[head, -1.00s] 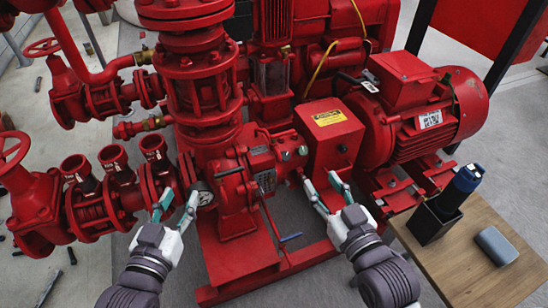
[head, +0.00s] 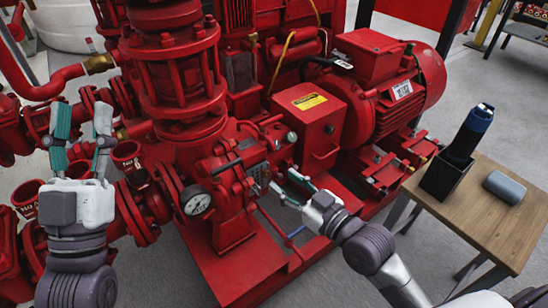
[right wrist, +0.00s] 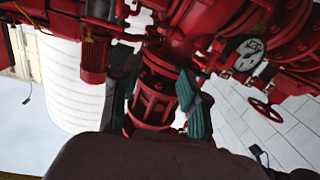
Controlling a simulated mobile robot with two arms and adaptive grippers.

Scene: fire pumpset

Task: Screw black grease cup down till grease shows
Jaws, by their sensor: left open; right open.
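The red pump (head: 228,190) stands in the middle of the head view, with a grey nameplate and small fittings on its near side. I cannot single out the black grease cup among these fittings. My right gripper (head: 287,184) is open beside the pump's near side, below the red guard box (head: 318,115); I cannot tell whether it touches anything. In the right wrist view, its fingers (right wrist: 158,100) stand apart with a red flanged part (right wrist: 155,88) behind the gap. My left gripper (head: 82,125) is open and empty, fingers upward, in front of the red pipework at the left.
A red motor (head: 392,82) is behind at the right. A wooden table (head: 475,225) holds a black holder with a blue-topped torch-like tool (head: 470,130) and a grey case (head: 506,186). Floor between table and pump is clear.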

